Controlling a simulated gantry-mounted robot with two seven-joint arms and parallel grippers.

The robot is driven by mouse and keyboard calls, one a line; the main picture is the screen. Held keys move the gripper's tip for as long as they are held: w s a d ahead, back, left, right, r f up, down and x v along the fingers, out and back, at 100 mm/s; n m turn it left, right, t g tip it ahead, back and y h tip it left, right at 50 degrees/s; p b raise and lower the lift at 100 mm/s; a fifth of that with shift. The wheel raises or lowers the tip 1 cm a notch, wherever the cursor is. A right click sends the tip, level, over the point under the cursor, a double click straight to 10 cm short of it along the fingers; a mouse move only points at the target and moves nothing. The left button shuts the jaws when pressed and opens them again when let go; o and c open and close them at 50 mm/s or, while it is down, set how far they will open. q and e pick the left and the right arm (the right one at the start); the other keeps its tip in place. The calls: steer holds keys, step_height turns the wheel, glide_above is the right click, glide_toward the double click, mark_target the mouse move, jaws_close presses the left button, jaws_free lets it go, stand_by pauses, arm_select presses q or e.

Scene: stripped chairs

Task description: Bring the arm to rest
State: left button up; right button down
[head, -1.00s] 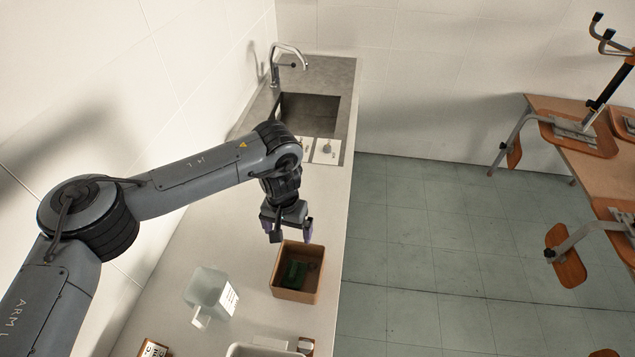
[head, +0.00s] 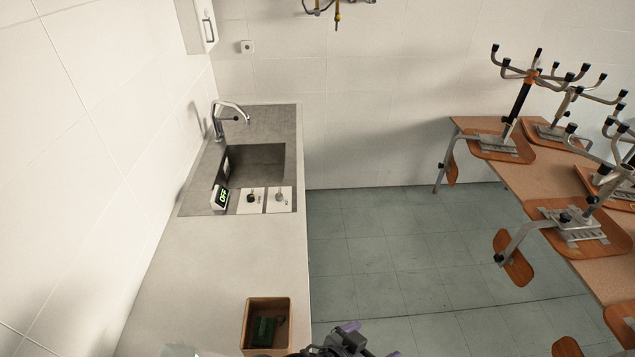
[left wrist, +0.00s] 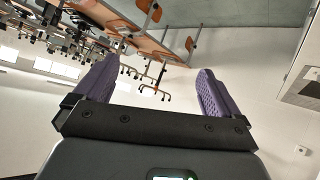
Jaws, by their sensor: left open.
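My left gripper (head: 368,342) shows at the bottom edge of the head view, cut off by the frame. Its purple fingers are spread in the left wrist view (left wrist: 158,72), with nothing between them. It is just right of a brown wooden box (head: 248,325), apart from the counter (head: 205,262) as far as I can tell. The box holds a dark green item (head: 263,330). Most of my left arm is out of the head view. My right gripper is in neither view.
A sink (head: 256,164) with a tap (head: 232,112) is at the counter's far end, beside a display reading OFF (head: 220,197) and two knobs on white plates. Upturned chairs (head: 575,222) sit on tables at right. The green floor (head: 385,250) between is clear.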

arm_select(q)
steer(key=s+a+n+t+y+p, duration=0.1)
steer(key=s+a+n+y, duration=0.15)
steer(key=a, duration=0.65)
steer(key=s+a+n+y+p, duration=0.1)
steer(key=a+n+y, duration=0.15)
steer(key=a, duration=0.55)
steer(key=s+a+f+g+y+p, duration=0.1)
steer(key=s+a+f+g+y, duration=0.2)
steer(key=s+a, duration=0.9)
steer(key=a, duration=0.4)
steer(key=shift+s+f+n+g+y+p, duration=0.2)
steer(key=shift+s+n+g+y+p, duration=0.1)
steer(key=shift+n+g, duration=0.1)
steer(key=shift+d, duration=0.1)
